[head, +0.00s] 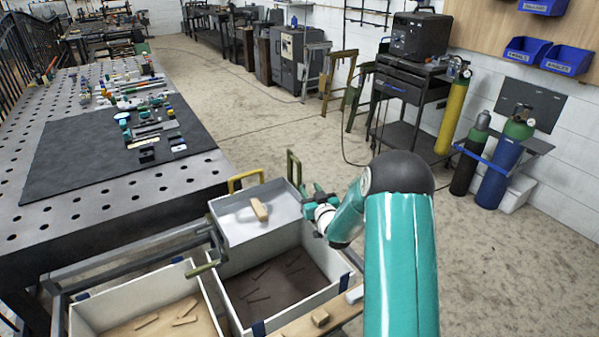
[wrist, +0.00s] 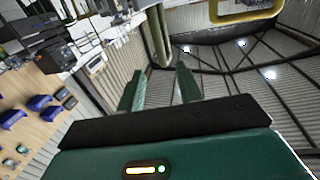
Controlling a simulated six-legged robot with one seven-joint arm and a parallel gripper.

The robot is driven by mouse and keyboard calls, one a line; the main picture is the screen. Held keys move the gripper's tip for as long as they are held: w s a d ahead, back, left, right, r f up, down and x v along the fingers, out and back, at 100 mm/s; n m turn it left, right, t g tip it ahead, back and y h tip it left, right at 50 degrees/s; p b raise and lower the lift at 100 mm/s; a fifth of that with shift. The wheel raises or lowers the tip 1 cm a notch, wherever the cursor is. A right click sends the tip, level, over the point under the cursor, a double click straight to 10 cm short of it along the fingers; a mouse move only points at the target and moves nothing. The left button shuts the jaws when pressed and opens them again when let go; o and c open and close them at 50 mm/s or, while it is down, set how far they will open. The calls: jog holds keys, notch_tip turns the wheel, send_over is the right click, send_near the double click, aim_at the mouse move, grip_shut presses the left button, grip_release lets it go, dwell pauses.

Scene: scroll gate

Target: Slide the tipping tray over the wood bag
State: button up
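The tipping tray (head: 233,228) is a shallow grey tray holding one light wood block (head: 259,209). It sits over the far end of the middle bin, which has a dark floor and dark pieces. The left bin (head: 120,331) has a light wood-coloured floor and wood pieces; it looks like the wood bag, though I read no label. My gripper (head: 318,192) is at the tray's right side, near an upright green handle (head: 292,166). In the wrist view my gripper (wrist: 158,72) has its fingers apart, with the olive-green handle bar (wrist: 157,35) beyond and between the tips, not visibly gripped.
A yellow handle (head: 245,178) stands at the tray's back; it also shows in the wrist view (wrist: 245,11). An olive lever (head: 203,268) sticks out at its front left. A perforated table (head: 190,178) with tools is left. Another wood-coloured surface (head: 343,310) lies right. Floor beyond is open.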

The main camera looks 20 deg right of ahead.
aim_at(300, 174)
jog(key=w, duration=1.1)
jog(key=shift+w+f, duration=0.15)
grip_shut()
